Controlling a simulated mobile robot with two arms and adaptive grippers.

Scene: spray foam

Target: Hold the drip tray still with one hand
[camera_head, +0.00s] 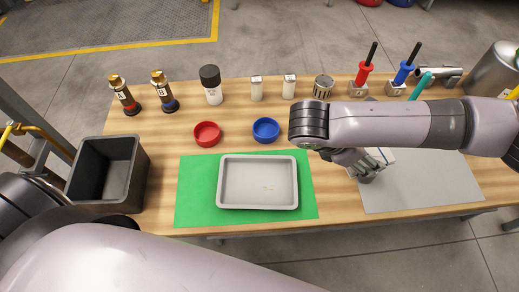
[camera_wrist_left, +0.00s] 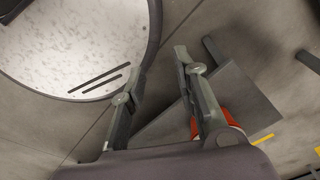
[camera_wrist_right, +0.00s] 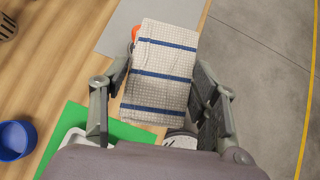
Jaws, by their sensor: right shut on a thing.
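The drip tray, a shallow light grey rectangular tray (camera_head: 258,183), lies on a green mat (camera_head: 196,193) in the head view. No gripper touches it. My right gripper (camera_head: 366,170) is to the right of the tray, shut on a white cloth with blue stripes (camera_wrist_right: 160,72), above the table by the grey sheet. The cloth's edge also shows in the head view (camera_head: 385,155). My left gripper (camera_wrist_left: 158,64) is open and empty in the left wrist view, over the floor; its fingers are outside the head view.
A red bowl (camera_head: 207,134) and a blue bowl (camera_head: 265,130) stand behind the tray. Bottles, small containers and colored-handled tools line the back edge. A black bin (camera_head: 107,170) stands at left. A grey sheet (camera_head: 425,180) covers the table's right side. A small orange thing (camera_wrist_right: 135,32) shows behind the cloth.

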